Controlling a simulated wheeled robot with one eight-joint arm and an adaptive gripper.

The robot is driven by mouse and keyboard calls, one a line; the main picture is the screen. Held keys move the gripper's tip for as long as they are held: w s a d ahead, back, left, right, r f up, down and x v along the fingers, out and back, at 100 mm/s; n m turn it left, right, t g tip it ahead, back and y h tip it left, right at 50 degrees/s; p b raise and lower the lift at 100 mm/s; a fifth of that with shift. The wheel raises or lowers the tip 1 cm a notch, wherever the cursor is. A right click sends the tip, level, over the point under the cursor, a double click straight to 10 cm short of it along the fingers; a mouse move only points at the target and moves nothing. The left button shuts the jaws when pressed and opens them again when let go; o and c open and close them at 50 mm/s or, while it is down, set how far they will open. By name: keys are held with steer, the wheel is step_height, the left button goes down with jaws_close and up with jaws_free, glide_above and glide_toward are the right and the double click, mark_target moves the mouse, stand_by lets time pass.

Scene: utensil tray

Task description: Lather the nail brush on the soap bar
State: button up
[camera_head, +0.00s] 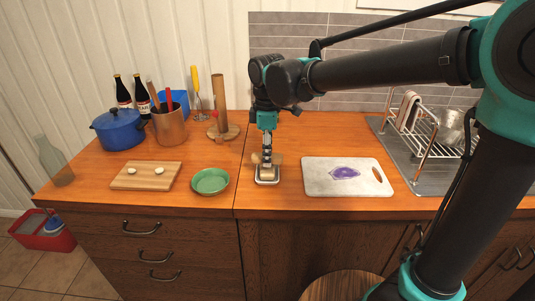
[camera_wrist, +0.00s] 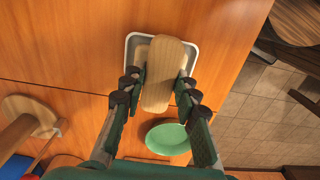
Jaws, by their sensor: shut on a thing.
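My gripper (camera_head: 266,154) is shut on the nail brush (camera_wrist: 164,72), a wooden-backed brush seen from above in the wrist view, between the two fingers (camera_wrist: 159,90). The brush is over a small pale dish with a grey-white rim (camera_wrist: 132,41), which also shows below my gripper in the head view (camera_head: 267,182). A beige edge, likely the soap bar (camera_wrist: 140,55), shows in the dish beside the brush; the brush hides most of it. The bristles are hidden, so I cannot tell whether they touch the soap.
A green bowl (camera_head: 210,181) stands left of the dish, with a wooden board (camera_head: 146,176) beyond it. A white cutting board (camera_head: 322,176) with a purple patch lies to the right. A wooden stand (camera_head: 231,133) is behind left. The counter's front edge is close to the dish.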

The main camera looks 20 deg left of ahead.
steer(key=shift+f, duration=0.5)
stand_by(1.2)
steer(key=shift+r, duration=3.5)
